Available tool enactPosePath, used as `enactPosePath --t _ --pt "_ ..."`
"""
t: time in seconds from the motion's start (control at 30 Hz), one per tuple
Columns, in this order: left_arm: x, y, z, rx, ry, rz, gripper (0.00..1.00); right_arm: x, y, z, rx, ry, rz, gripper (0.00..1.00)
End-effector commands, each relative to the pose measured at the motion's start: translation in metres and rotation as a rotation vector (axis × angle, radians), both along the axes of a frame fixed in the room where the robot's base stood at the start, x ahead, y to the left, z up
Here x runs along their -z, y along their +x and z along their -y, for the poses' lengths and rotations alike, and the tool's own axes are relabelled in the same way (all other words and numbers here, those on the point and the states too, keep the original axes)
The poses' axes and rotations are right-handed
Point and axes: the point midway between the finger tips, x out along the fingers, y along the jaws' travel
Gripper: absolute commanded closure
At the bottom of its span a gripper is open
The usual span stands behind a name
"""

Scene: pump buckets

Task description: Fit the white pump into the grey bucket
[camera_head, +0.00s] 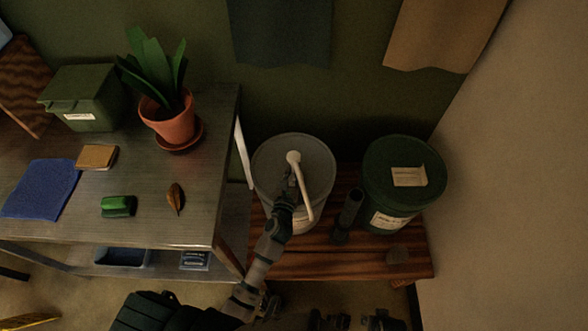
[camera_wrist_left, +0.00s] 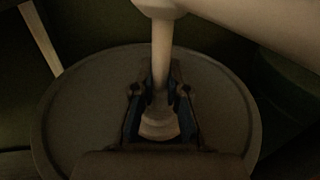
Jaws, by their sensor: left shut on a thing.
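The white pump (camera_head: 294,158) has a round head and a long spout that points toward the front right in the head view. My left gripper (camera_head: 291,178) is over the grey bucket and shut on the pump's stem. In the left wrist view the fingers (camera_wrist_left: 159,95) close around the stem, with the pale collar (camera_wrist_left: 159,126) below them. The grey bucket (camera_head: 266,161) stands upright, its round top under the pump; it also shows in the left wrist view (camera_wrist_left: 70,115). The gripper and collar hide the middle of the top, so I cannot tell whether the pump touches it.
A dark green bucket (camera_head: 414,163) with labels stands to the right on the same wooden bench (camera_head: 345,259). A dark upright cylinder (camera_head: 349,211) is between the buckets. A metal table (camera_head: 148,225) with a potted plant (camera_head: 168,122) is close on the left.

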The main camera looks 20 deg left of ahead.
Motion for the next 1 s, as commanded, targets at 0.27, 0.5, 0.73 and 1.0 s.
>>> enactPosePath --t 0.27,0.5,0.73,1.0 --pt "0.001 0.0 0.0 0.0 0.0 0.002 0.58 0.002 -0.001 0.0 0.001 0.0 -0.002 0.49" --pt "0.003 0.0 0.0 0.0 0.0 -0.001 0.58 0.002 -0.001 0.0 0.001 0.0 -0.002 0.49" --pt "0.004 -0.024 0.002 0.001 0.0 -0.003 0.58 0.002 -0.001 0.0 0.001 0.0 -0.002 0.49" --pt "0.004 -0.084 0.007 -0.001 -0.003 -0.004 0.58 0.002 0.0 0.0 0.001 0.0 -0.002 0.49"
